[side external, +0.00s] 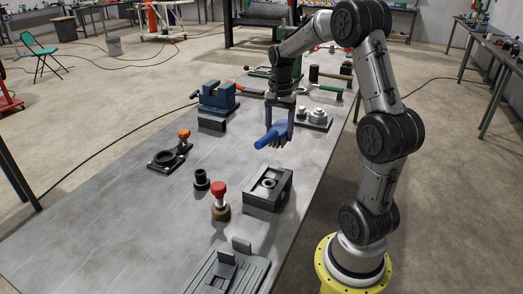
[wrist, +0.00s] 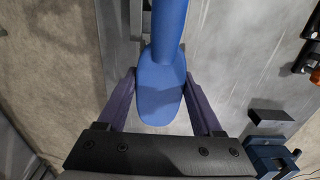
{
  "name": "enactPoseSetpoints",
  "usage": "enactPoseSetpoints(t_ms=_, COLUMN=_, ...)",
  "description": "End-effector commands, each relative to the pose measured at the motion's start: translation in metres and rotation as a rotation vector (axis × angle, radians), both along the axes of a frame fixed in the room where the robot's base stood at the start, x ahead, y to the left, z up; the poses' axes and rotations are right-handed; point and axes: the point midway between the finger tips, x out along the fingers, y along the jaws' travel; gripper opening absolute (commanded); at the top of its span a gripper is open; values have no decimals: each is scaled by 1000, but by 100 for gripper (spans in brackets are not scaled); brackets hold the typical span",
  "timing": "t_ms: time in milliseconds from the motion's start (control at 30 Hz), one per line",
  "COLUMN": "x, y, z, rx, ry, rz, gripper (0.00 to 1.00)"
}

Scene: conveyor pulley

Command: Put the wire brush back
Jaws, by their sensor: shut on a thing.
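The wire brush (side external: 268,136) has a blue handle and a wide blue head. My gripper (side external: 279,134) is shut on its head and holds it above the grey table (side external: 130,205), with the handle pointing to the lower left in the side view. In the wrist view the brush (wrist: 161,88) sits between both fingers of my gripper (wrist: 160,82), its handle running off the top edge. The bristles are hidden in the wrist view; thin strands show below the head in the side view. I cannot tell which spot is the brush's own place.
A blue vise (side external: 217,97) and a dark bracket (side external: 212,125) stand left of the brush. A plate with steel parts (side external: 312,117) is at its right. A grey bearing block (side external: 268,190), red-knobbed tool (side external: 219,200) and black clamp (side external: 166,157) stand nearer. The left front table is clear.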

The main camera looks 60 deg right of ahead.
Motion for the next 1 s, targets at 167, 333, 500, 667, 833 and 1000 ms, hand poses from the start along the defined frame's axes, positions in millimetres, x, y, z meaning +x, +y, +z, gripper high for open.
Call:
enactPoseSetpoints(t_ms=167, x=23, y=-22, z=-14, rx=1, ry=1, rz=-4, gripper=23)
enactPoseSetpoints(t_ms=333, x=51, y=-46, z=-31, rx=0, ry=1, rz=-3, gripper=23)
enactPoseSetpoints(t_ms=500, x=74, y=-66, z=-54, rx=2, ry=2, rz=-2, gripper=23)
enactPoseSetpoints(t_ms=667, x=90, y=-80, z=-78, rx=0, ry=0, rz=-2, gripper=23)
enactPoseSetpoints(t_ms=833, x=98, y=-87, z=-90, rx=-1, ry=-1, rz=-2, gripper=23)
enactPoseSetpoints(t_ms=1000, x=103, y=-92, z=-100, rx=0, ry=0, rz=-2, gripper=23)
